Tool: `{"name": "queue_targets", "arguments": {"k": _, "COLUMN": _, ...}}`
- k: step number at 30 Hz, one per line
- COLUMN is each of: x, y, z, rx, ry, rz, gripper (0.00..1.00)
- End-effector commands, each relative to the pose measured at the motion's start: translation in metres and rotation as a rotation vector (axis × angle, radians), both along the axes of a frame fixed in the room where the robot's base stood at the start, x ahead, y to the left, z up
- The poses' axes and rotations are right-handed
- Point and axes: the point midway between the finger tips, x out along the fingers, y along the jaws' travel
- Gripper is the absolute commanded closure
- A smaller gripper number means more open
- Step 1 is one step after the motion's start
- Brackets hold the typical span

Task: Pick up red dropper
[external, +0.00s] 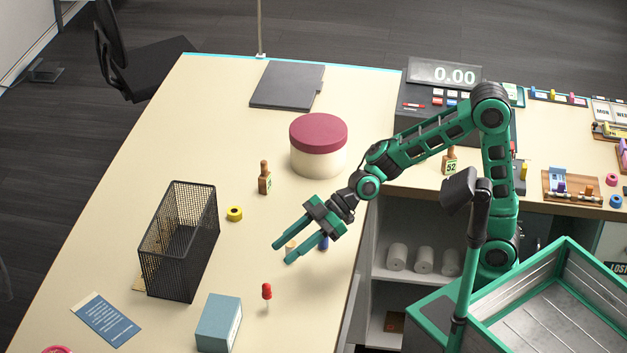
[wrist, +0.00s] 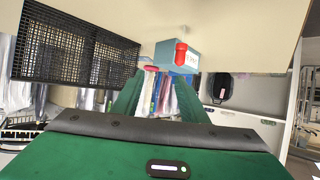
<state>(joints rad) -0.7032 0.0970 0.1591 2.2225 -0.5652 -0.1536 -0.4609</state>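The red dropper (external: 267,292) stands on the cream table in the external view, with a red bulb on top and a thin pale lower part. It also shows in the wrist view as a red shape (wrist: 181,54) in front of the blue-grey box. My gripper (external: 281,252) is above the table, up and slightly right of the dropper in the external view. Its two green fingers are spread apart and nothing is held. In the wrist view the fingers (wrist: 158,85) point towards the dropper, which is beyond their tips.
A blue-grey box (external: 219,322) stands left of the dropper, and a black mesh basket (external: 178,240) farther left. A small orange-tan item (external: 291,245) and a blue one (external: 324,243) are near my fingers.

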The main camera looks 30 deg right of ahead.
Motion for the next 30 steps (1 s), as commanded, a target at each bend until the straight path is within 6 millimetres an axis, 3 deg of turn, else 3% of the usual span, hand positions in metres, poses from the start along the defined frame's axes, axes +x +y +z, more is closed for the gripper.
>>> {"name": "queue_targets", "arguments": {"k": 1, "x": -0.021, "y": 0.017, "z": 0.002, "rx": 0.036, "ry": 0.008, "rz": 0.042, "gripper": 0.61}}
{"name": "queue_targets", "arguments": {"k": 3, "x": -0.04, "y": 0.033, "z": 0.002, "rx": 0.078, "ry": 0.014, "rz": 0.08, "gripper": 0.61}}
{"name": "queue_targets", "arguments": {"k": 9, "x": -0.034, "y": 0.029, "z": -0.037, "rx": 0.073, "ry": 0.012, "rz": 0.069, "gripper": 0.61}}
{"name": "queue_targets", "arguments": {"k": 13, "x": -0.033, "y": 0.033, "z": -0.045, "rx": 0.073, "ry": 0.009, "rz": 0.068, "gripper": 0.61}}
{"name": "queue_targets", "arguments": {"k": 21, "x": -0.034, "y": 0.068, "z": -0.059, "rx": 0.073, "ry": 0.009, "rz": 0.068, "gripper": 0.61}}
{"name": "queue_targets", "arguments": {"k": 30, "x": -0.034, "y": 0.088, "z": -0.068, "rx": 0.072, "ry": 0.008, "rz": 0.067, "gripper": 0.61}}
